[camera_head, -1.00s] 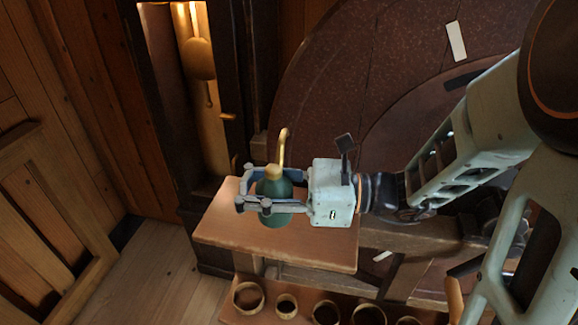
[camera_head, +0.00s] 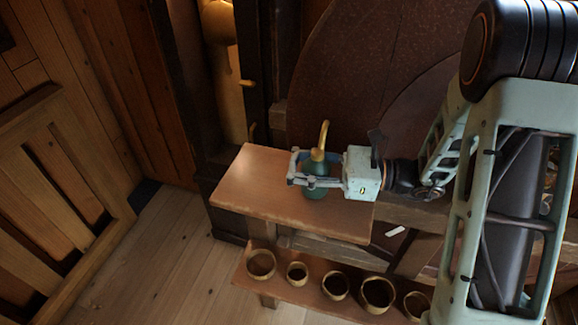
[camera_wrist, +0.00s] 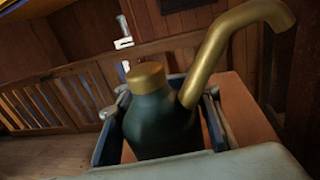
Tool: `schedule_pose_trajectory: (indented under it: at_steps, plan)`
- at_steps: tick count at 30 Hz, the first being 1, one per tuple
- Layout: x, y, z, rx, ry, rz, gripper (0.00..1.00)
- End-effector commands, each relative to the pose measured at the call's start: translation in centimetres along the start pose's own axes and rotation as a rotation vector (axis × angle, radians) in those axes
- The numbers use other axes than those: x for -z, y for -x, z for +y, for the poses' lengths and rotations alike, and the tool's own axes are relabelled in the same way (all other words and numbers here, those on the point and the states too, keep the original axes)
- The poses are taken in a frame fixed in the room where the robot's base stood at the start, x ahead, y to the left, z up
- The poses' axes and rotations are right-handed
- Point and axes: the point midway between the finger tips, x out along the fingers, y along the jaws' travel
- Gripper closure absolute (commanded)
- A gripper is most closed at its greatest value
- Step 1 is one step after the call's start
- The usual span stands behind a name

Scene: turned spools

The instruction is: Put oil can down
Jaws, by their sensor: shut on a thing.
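The oil can has a dark green body (camera_head: 315,186), a brass cap and a curved brass spout. My gripper (camera_head: 304,170) is shut on the can's body from the right, with a finger on either side. The can is upright over the wooden bench top (camera_head: 262,188); whether its base touches the wood I cannot tell. In the wrist view the can (camera_wrist: 160,125) fills the middle, its spout rising to the upper right. The can's lower part is hidden there by my gripper's body.
Below the bench top, a lower shelf (camera_head: 290,292) holds several round wooden cups (camera_head: 336,285). A large dark wheel (camera_head: 350,75) stands behind. A tall clock-like case (camera_head: 222,60) is at the back left. Bare bench top lies left of the can.

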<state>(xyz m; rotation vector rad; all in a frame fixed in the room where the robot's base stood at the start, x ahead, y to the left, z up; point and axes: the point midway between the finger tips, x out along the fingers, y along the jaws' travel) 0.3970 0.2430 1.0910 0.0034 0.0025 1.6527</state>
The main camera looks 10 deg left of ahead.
Motion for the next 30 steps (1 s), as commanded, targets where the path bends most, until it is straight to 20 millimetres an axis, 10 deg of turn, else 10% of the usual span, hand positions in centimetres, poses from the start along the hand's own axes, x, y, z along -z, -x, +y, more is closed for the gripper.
schedule_pose_trajectory:
  at_steps: [14, 15, 21, 30]
  plan:
    - [1.04, 0.03, 0.0, 0.001, 0.002, -0.001, 1.0]
    - [0.98, 0.03, 0.01, 0.001, 0.002, 0.0, 0.75]
    - [0.94, 0.02, 0.02, 0.001, 0.001, 0.0, 0.53]
    - [0.92, 0.01, 0.02, 0.001, 0.001, 0.0, 0.46]
